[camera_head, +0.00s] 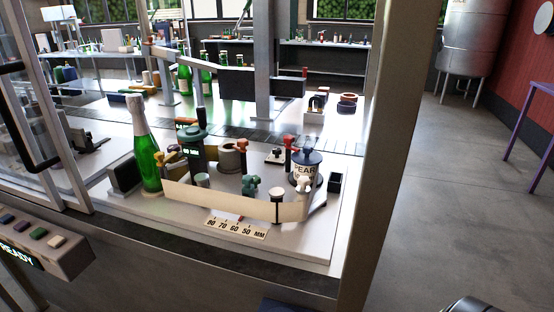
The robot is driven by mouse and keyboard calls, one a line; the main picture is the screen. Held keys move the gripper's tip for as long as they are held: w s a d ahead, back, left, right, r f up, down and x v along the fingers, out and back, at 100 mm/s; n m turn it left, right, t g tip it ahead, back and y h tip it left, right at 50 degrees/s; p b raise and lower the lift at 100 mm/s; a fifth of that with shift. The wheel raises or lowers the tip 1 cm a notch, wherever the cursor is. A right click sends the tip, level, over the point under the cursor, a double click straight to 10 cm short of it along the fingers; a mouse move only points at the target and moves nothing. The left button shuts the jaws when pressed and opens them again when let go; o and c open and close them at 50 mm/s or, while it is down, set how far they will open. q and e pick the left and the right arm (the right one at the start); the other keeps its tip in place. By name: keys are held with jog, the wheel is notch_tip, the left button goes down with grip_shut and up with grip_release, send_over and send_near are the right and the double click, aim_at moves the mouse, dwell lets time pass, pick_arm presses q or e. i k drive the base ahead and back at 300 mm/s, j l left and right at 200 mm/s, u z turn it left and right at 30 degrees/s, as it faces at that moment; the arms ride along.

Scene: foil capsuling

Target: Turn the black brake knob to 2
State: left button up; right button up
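I cannot tell for sure which thing is the brake knob, as no brake dial numbers are readable. One candidate is a black part (318,101) on a small white block, behind the front group on the machine. Neither pointer position can be read.
A green bottle (149,155) stands at the left of the white machine deck. A PEAR spool (304,172), red-topped levers and a green knob (250,185) crowd the middle. A metal post (376,150) stands right of the deck. A panel reading READY (18,255) is lower left.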

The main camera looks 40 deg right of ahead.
aim_at(276, 151)
jog(key=z, duration=1.3)
